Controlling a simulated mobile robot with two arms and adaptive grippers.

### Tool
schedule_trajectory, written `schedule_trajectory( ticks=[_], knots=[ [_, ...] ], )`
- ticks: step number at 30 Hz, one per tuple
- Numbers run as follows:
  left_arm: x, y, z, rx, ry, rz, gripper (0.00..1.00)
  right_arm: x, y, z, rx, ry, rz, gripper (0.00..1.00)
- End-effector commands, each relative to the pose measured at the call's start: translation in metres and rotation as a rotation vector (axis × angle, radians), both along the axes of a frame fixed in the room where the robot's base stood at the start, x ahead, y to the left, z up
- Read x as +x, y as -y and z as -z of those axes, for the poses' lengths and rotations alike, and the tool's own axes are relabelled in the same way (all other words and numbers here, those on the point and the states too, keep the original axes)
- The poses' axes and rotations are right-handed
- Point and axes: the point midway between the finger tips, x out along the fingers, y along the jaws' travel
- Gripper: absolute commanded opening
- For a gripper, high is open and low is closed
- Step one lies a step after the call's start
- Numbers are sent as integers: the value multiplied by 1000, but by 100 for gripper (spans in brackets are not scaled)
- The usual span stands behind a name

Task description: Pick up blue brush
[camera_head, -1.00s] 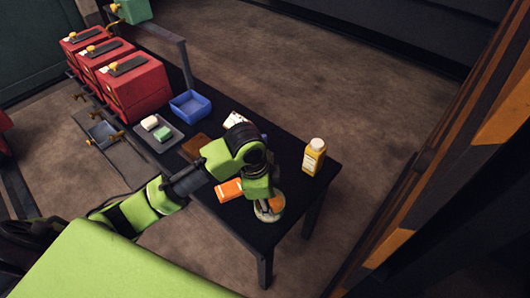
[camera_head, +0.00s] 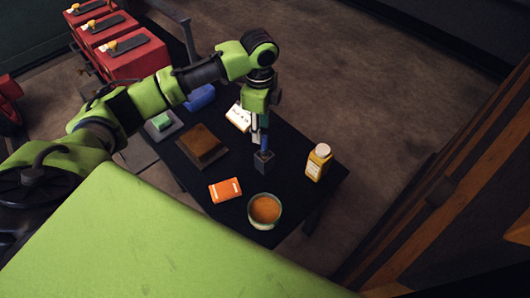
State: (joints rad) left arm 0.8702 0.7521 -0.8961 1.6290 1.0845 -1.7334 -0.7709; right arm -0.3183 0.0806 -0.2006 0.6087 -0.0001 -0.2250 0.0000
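The blue brush (camera_head: 264,143) stands upright on the black table, right of the middle of the view. Its lower end meets a small dark block (camera_head: 263,163); I cannot tell if that is its head or a holder. My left gripper (camera_head: 259,127) points down right over the brush, its fingers at the upper part of the blue handle. The handle is partly hidden by the gripper, and I cannot tell whether the fingers are closed on it. My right gripper is not in view.
Near the brush are a yellow bottle (camera_head: 319,162), an orange-filled bowl (camera_head: 265,210), an orange box (camera_head: 225,190), a brown block (camera_head: 202,146) and a white card (camera_head: 238,117). A blue bin (camera_head: 201,97), a green block (camera_head: 162,121) and red boxes (camera_head: 135,57) lie farther left.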

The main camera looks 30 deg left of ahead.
Motion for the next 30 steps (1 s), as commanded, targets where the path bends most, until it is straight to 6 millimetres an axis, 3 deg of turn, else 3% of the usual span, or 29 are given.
schedule_trajectory(
  ticks=[4, 12, 21, 28, 29, 30],
  knots=[
    [0, 1, 23, -1, -2, 0, 35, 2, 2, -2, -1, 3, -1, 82],
    [3, 3, 44, 1, -1, 0, 35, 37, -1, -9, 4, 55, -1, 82],
    [7, 7, 82, 0, 1, 1, 35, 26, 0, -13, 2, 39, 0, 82],
    [7, 7, 85, 0, 2, 1, 35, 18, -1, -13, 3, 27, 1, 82],
    [7, 7, 84, 1, 2, 1, 32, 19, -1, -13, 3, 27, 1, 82],
    [7, 7, 84, 1, 2, 1, 22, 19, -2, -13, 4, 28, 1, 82]
  ],
)
